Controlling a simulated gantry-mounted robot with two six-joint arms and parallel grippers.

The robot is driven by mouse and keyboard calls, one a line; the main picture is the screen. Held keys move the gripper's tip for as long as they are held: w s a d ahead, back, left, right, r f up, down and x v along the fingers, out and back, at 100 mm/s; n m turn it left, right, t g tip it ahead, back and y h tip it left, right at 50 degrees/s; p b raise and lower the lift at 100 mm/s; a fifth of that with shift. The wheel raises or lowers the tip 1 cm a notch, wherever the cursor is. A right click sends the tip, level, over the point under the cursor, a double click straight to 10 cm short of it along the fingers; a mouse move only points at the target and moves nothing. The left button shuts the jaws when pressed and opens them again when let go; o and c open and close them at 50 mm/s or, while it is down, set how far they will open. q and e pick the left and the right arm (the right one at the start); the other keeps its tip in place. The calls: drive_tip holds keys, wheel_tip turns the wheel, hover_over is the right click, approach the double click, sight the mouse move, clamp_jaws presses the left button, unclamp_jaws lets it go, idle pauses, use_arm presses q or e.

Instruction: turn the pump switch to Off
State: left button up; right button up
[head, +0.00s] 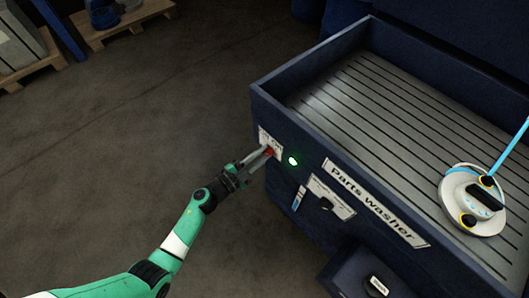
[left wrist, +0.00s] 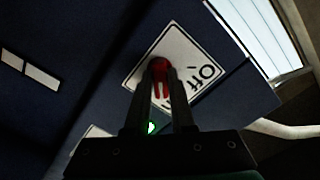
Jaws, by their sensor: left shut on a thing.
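The pump switch is a red knob (left wrist: 160,69) on a white label plate (left wrist: 187,50) that reads "Off". The plate is on the front wall of the dark blue parts washer (head: 300,106), near its left corner; the red knob also shows in the head view (head: 270,151). My left gripper (left wrist: 161,80) is shut on the red knob, with a finger on each side. In the head view, my left gripper (head: 262,156) reaches the plate from the left. The fingers hide part of the knob and label. A green light (head: 292,161) glows just right of the switch. My right gripper is not in view.
The washer has a slatted top (head: 380,110) with a round white and black part (head: 473,203) on it. The floor left of the washer is clear.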

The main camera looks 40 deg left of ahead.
use_arm(q)
drive_tip(key=n+p, duration=0.2)
drive_tip(key=n, duration=0.4)
drive_tip(key=n+p, duration=0.3)
drive_tip(key=n, duration=0.3)
drive_tip(key=n+p, duration=0.2)
drive_tip(key=n, duration=0.4)
drive_tip(key=shift+a+p, duration=0.3)
drive_tip(key=shift+p, duration=0.1)
drive_tip(key=o, duration=1.6)
drive_tip(key=shift+c, duration=0.2)
drive_tip(key=s+p, duration=0.3)
drive_tip(key=s, duration=0.4)
drive_tip(key=shift+a, duration=0.35)
